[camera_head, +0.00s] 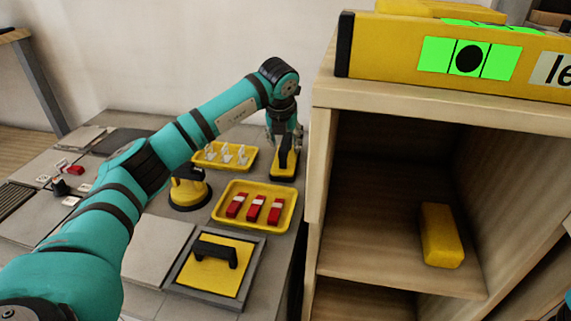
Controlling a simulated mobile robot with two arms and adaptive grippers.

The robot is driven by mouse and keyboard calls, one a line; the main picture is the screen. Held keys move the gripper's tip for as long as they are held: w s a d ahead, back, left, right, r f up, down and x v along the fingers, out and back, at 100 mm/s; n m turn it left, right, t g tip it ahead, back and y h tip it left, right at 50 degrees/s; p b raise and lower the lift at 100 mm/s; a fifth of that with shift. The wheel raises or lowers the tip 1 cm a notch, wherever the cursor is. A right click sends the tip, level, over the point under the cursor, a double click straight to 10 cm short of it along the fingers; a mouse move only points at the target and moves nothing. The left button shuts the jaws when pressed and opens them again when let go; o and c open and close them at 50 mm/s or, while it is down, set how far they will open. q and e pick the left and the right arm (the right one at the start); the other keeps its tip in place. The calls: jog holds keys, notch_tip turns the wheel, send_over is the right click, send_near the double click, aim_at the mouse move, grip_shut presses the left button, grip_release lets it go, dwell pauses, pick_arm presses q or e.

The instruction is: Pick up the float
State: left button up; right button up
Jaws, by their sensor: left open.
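The float (286,172), a yellow plate with a black upright handle, stands at the far right end of the grey tiled work surface. My left gripper (284,140) is over it, pointing down, and is open. Its fingers come down to either side of the top of the black handle; I cannot tell whether they touch it. Another yellow plate with a black handle (216,260) lies in a grey frame at the near edge of the surface. My right gripper is not in view.
A wooden shelf unit (380,267) rises close on the right, a yellow level (385,52) on top.

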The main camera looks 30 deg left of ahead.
pick_arm(q)
jog(key=b+x, duration=0.1)
jog(key=x, duration=0.2)
jog(key=shift+f, duration=0.15)
jog(key=shift+c, duration=0.3)
grip_shut()
